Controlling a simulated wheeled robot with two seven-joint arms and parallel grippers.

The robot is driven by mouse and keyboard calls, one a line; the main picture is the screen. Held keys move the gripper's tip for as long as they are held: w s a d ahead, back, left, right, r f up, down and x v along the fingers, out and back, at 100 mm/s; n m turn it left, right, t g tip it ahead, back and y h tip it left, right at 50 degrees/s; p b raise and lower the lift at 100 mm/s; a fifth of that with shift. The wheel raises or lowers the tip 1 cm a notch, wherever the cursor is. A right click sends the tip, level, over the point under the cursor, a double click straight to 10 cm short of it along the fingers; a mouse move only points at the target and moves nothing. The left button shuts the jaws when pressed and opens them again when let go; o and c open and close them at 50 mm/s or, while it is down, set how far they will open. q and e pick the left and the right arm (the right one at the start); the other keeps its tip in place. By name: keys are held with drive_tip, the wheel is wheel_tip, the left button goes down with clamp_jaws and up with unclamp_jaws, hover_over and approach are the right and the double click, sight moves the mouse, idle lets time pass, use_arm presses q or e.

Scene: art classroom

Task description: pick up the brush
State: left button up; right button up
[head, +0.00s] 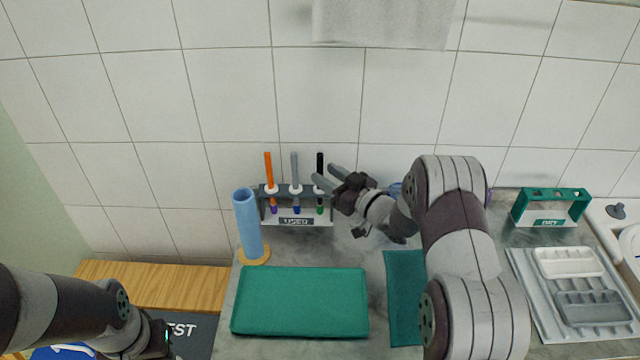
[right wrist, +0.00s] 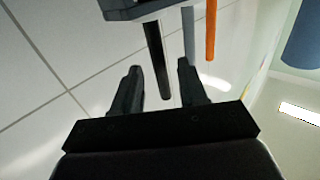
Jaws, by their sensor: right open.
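Three brushes stand upright in a rack labelled USED (head: 297,221): one with an orange handle (head: 268,165), one grey (head: 294,168), one black (head: 320,160). My right gripper (head: 324,174) is open at the black handle, the rightmost. In the right wrist view, the black handle (right wrist: 157,60) reaches between the open fingers (right wrist: 159,68), with no clear contact. The grey handle (right wrist: 188,35) and orange handle (right wrist: 211,30) are off to one side there. My left gripper (head: 158,342) is low at the left, its fingers unclear.
A blue cylinder (head: 248,225) stands left of the rack. A green tray (head: 300,300) and a green mat (head: 402,290) lie in front. A green DRY rack (head: 550,207) and a grey tray (head: 530,275) are at right. The tiled wall is close behind.

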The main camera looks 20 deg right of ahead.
sight(322, 172)
drive_tip(key=x, duration=0.3)
drive_tip(key=shift+w+a, duration=0.1)
drive_tip(key=shift+w, duration=0.05)
clamp_jaws()
drive_tip(key=shift+r, duration=0.1)
wheel_tip(322, 172, up, 18)
drive_tip(key=shift+p, duration=0.3)
